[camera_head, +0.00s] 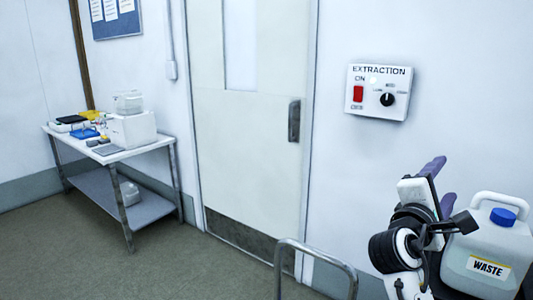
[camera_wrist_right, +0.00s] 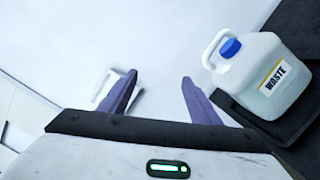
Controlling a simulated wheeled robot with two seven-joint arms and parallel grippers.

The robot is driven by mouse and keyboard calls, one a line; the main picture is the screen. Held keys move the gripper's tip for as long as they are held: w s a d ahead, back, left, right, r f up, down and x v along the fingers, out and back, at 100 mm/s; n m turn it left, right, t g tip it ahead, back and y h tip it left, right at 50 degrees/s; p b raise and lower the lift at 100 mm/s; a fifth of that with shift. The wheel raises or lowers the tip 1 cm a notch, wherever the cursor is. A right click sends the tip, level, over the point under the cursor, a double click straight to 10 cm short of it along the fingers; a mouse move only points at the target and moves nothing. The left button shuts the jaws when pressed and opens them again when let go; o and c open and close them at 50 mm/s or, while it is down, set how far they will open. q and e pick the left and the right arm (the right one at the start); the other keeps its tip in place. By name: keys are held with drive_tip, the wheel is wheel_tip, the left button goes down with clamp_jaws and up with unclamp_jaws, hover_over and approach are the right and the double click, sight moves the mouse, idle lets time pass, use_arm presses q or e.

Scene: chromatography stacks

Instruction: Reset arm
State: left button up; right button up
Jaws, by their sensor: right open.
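My right gripper (camera_head: 440,183) shows at the lower right of the head view, raised in front of the white wall. Its purple fingers are apart and empty in the right wrist view (camera_wrist_right: 155,88). The white waste jug (camera_head: 487,250) with a blue cap stands just right of the gripper in the head view. The jug also shows at the upper right of the wrist view (camera_wrist_right: 262,78), beside the right finger with a gap between them. My left gripper is not in view.
An extraction control box (camera_head: 378,92) with a red switch and black knob is on the wall. A closed door (camera_head: 250,130) is in the middle. A metal table (camera_head: 150,211) with lab items stands at left. A grey metal rail (camera_head: 318,248) rises at bottom centre. Floor at left front is clear.

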drive_tip(key=s+a+f+y, duration=0.1)
drive_tip(key=a+f+y, duration=0.25)
drive_tip(key=f, duration=0.65)
drive_tip(key=s+a+f+y, duration=0.2)
drive_tip(key=a+f+y, duration=0.15)
drive_tip(key=f, duration=0.65)
drive_tip(key=s+a+f+y, duration=0.1)
drive_tip(key=a+f+y, duration=0.25)
drive_tip(key=f, duration=0.65)
drive_tip(key=s+a+f+m+g+y, duration=0.1)
drive_tip(key=s+a+f+m+y, duration=0.2)
drive_tip(key=s+f, duration=0.6)
drive_tip(key=s+a+f+m+g+y, duration=0.2)
drive_tip(key=s+a+f+m+y, duration=0.2)
drive_tip(key=s, duration=1.2)
drive_tip(key=a+f+m, duration=0.3)
drive_tip(key=a+f, duration=0.2)
drive_tip(key=a, duration=0.1)
drive_tip(key=shift+s+f+m, duration=0.15)
drive_tip(key=shift+f+m, duration=0.1)
drive_tip(key=shift+m, duration=0.15)
